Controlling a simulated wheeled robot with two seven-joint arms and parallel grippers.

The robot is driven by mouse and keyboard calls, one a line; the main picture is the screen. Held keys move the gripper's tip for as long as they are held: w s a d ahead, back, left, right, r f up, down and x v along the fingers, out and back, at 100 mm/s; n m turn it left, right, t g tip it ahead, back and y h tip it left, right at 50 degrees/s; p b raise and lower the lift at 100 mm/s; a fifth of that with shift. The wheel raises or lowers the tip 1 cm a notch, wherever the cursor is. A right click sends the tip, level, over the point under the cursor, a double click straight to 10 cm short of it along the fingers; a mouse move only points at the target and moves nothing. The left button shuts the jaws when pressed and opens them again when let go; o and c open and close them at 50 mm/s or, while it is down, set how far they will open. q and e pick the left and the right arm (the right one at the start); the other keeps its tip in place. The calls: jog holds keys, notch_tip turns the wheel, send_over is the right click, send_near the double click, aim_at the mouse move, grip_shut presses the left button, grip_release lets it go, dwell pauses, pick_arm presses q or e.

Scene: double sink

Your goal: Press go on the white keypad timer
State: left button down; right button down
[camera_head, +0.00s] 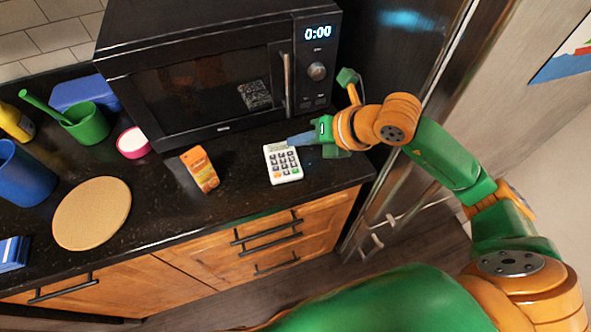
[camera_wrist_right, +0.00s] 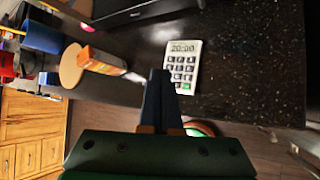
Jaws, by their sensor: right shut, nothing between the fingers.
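The white keypad timer (camera_head: 283,164) lies on the black counter in front of the microwave. It has several dark keys, with a green key and an orange one along its near edge. In the right wrist view the timer (camera_wrist_right: 182,66) shows 20:00 on its display, and its green key is at its lower right. My right gripper (camera_head: 292,141) is shut and empty, its fingertips by the timer's display end. I cannot tell whether they touch it. In the right wrist view the shut fingers (camera_wrist_right: 160,75) point just left of the timer. My left gripper is not in view.
The microwave (camera_head: 215,75), showing 0:00, stands right behind the timer. An orange carton (camera_head: 200,169) stands to the timer's left, with a round cork board (camera_head: 92,212), a pink-rimmed bowl (camera_head: 133,142) and a green cup (camera_head: 86,124) farther left. The counter ends in front of the timer.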

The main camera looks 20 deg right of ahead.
aim_at(295, 171)
notch_tip(295, 171, down, 8)
jog(key=b, duration=0.5)
jog(key=shift+r+b, duration=0.1)
jog(key=shift+b, duration=0.3)
dwell(1.3)
jog(key=shift+f+b, duration=0.45)
jog(key=shift+b, duration=0.15)
jog(key=shift+f+b, duration=0.3)
jog(key=shift+b, duration=0.05)
jog(key=shift+r, duration=0.1)
jog(key=shift+r+p, duration=0.5)
jog(key=shift+r, duration=0.2)
